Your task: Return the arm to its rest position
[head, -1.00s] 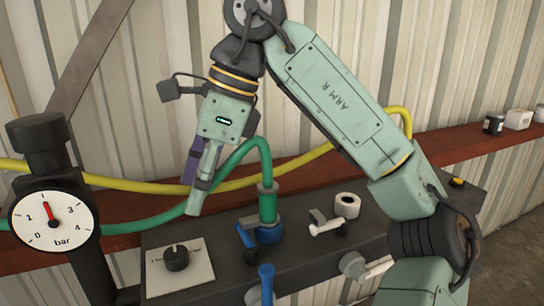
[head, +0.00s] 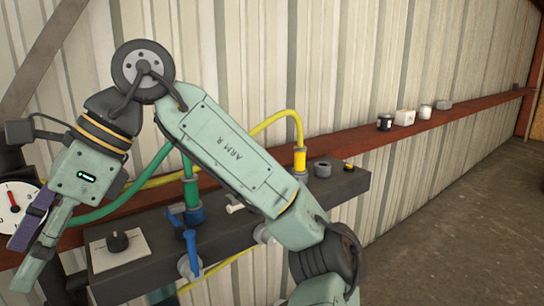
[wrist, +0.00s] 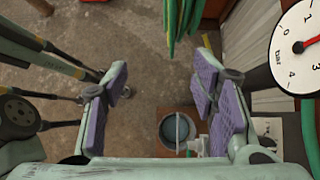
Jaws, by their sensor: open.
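My gripper (head: 22,264) hangs at the left edge of the head view, pointing down and left in front of the pressure gauge (head: 17,213). Past the fingers are bare floor and a grey bucket (wrist: 178,130) standing on a brown surface.
The dark box (head: 345,185) carries a knob (head: 118,241), blue-handled valves (head: 190,245), a green hose (head: 110,209) and a yellow hose (head: 272,120). Several small containers stand on the red rail (head: 455,108). Green hose loops (wrist: 182,20) hang in the wrist view. Floor at right is clear.

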